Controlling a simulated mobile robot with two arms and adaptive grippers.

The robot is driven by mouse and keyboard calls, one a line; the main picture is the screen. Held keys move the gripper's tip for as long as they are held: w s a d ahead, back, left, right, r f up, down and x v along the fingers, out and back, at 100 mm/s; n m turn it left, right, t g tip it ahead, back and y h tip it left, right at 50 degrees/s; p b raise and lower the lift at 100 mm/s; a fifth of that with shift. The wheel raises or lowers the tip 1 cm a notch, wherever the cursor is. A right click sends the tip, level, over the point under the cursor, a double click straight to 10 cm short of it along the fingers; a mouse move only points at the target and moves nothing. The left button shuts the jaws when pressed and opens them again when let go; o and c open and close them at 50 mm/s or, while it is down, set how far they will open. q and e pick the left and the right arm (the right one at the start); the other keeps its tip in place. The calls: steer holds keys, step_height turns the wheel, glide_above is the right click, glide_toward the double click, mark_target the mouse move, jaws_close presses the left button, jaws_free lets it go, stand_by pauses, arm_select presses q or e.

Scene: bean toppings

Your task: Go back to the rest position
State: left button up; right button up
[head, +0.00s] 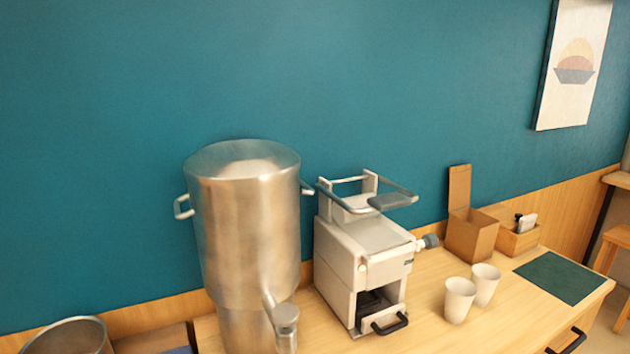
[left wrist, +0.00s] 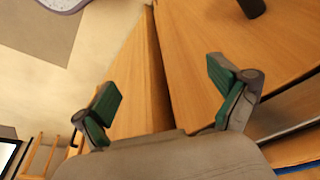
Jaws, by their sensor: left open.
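My left gripper (left wrist: 163,88) shows in the left wrist view. Its two green-padded fingers are spread wide, with nothing between them. Beyond the fingers are wooden furniture panels (left wrist: 140,75) and a pale floor. Neither gripper shows in the head view, and my right gripper is in no view. The head view looks down on a wooden counter (head: 420,325) against a teal wall.
On the counter stand a large steel pot (head: 245,220), a white machine with a black handle (head: 352,250), two white cups (head: 459,300), an open cardboard box (head: 472,238), a wooden caddy (head: 518,241) and a dark green mat (head: 560,277). The counter's front right is clear.

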arm_select(q)
step_height(320, 180, down, 16)
steer(key=s+b, duration=0.2)
steer(key=b, duration=0.1)
steer(key=s+a+f+g+b, duration=0.1)
steer(key=s+f+b, duration=0.1)
steer(key=s+f, duration=0.7)
steer(key=s+a+f+g+b, duration=0.1)
steer(key=s+a+f+b, duration=0.1)
steer(key=s+f, duration=0.6)
step_height(320, 180, down, 6)
steer(key=shift+s+a+r, duration=0.15)
steer(key=shift+s, duration=0.2)
